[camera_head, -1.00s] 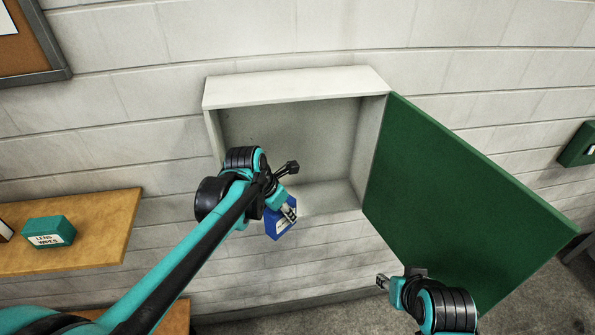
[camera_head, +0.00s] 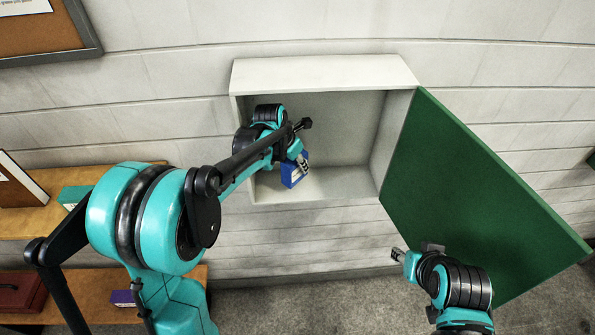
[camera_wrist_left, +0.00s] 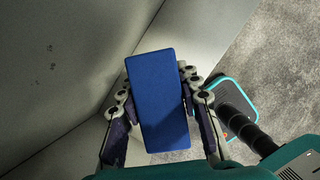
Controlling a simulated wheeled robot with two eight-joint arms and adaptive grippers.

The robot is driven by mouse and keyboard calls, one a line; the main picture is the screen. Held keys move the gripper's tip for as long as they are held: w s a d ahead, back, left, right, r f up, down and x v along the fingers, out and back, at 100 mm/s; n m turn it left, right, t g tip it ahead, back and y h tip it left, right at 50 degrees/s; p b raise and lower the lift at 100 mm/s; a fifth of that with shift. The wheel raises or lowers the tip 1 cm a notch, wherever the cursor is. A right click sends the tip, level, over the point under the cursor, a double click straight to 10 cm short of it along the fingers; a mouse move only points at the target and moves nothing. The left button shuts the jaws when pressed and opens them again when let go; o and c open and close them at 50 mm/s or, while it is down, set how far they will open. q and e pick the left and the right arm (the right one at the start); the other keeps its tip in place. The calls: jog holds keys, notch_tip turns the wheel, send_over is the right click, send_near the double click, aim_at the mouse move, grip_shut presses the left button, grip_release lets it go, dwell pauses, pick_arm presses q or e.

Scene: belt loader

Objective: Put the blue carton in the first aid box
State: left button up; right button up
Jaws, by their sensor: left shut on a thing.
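The first aid box (camera_head: 325,72) is a pale open cabinet on the wall, with its green door (camera_head: 470,200) swung wide to the right. My left gripper (camera_head: 300,163) is shut on the blue carton (camera_head: 291,178) at the mouth of the box, above its floor toward the left side. The carton is tilted in the head view. In the left wrist view the blue carton (camera_wrist_left: 160,100) sits between both fingers, with pale box walls beyond it. I cannot tell whether it touches the box floor. My right gripper (camera_head: 398,255) is near the door's lower left edge; its jaws are too small to judge.
Wooden shelves (camera_head: 30,222) at the left hold a teal carton (camera_head: 72,196), partly behind my left arm, and a red case (camera_head: 18,290). A purple carton (camera_head: 122,298) stands on the lower shelf. The right part of the box interior is clear.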

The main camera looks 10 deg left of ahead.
aim_at(297, 172)
pick_arm(q)
notch_tip(297, 172, down, 4)
jog(key=shift+w+f, duration=0.1)
dwell(0.4)
jog(key=o, duration=0.7)
jog(key=shift+f, duration=0.15)
jog(key=o, duration=0.4)
jog(key=shift+o, duration=0.2)
